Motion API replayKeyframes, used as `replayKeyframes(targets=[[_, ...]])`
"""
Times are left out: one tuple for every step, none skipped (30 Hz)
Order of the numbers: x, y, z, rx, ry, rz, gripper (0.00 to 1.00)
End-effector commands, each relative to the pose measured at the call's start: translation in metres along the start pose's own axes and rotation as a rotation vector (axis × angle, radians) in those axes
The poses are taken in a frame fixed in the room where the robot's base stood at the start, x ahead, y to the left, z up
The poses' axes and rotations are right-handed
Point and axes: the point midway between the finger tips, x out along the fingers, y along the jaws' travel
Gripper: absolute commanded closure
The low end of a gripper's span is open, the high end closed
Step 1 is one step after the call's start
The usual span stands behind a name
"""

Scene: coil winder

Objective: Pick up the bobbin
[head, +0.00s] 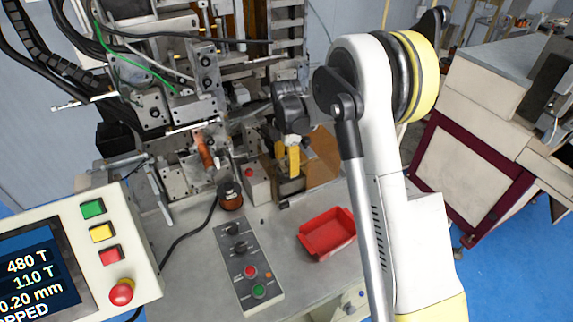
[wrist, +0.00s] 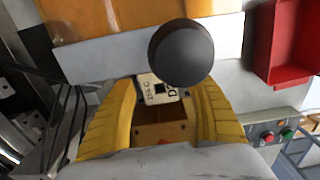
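My gripper (head: 287,155) hangs beside the winder in the head view, fingers pointing down. In the wrist view its two yellow fingers (wrist: 161,90) stand apart. Between them I see a pale label with dark print (wrist: 158,88) and a brown surface (wrist: 165,132); I cannot tell contact. A dark rounded object (wrist: 180,52) lies just beyond the fingertips. I cannot tell for certain which thing is the bobbin. A brown, dark-topped round object (head: 230,196), possibly a spool, stands on the table left of and nearer than my gripper.
A red tray (head: 312,247) is on the table right of the button panel (head: 247,262); the tray also shows in the wrist view (wrist: 288,50). The winder frame (head: 160,105) rises at the left and back. An orange-brown panel (head: 322,155) is right of my gripper. Bare table surrounds the tray.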

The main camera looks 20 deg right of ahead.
Motion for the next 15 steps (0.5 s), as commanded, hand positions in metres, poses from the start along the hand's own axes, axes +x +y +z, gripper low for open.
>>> replayKeyframes(targets=[[-0.0001,0.0000,0.0001,0.000,0.000,0.000,0.52],[-0.0002,0.0000,0.0001,0.000,0.000,0.000,0.61],[-0.0002,0.0000,0.0001,0.000,0.000,0.000,0.74],[-0.0002,0.0000,0.0001,0.000,0.000,0.000,0.76],[-0.0003,-0.0001,0.0001,0.000,0.000,0.000,0.77],[-0.0003,0.0000,0.0001,0.000,0.000,0.000,0.77],[-0.0003,0.0000,0.0001,0.000,0.000,0.000,0.77],[-0.0003,0.0000,0.0001,0.000,0.000,0.000,0.77],[-0.0003,-0.0001,0.0001,0.000,0.000,0.000,0.77],[-0.0003,-0.0001,0.0001,0.000,0.000,0.000,0.77],[-0.0003,-0.0001,0.0001,0.000,0.000,0.000,0.77],[-0.0003,-0.0001,0.0001,0.000,0.000,0.000,0.77],[-0.0003,-0.0001,0.0001,0.000,0.000,0.000,0.77],[-0.0005,-0.0001,0.0001,0.000,0.000,0.000,0.77],[-0.0011,-0.0001,0.0001,0.000,0.000,0.000,0.77]])
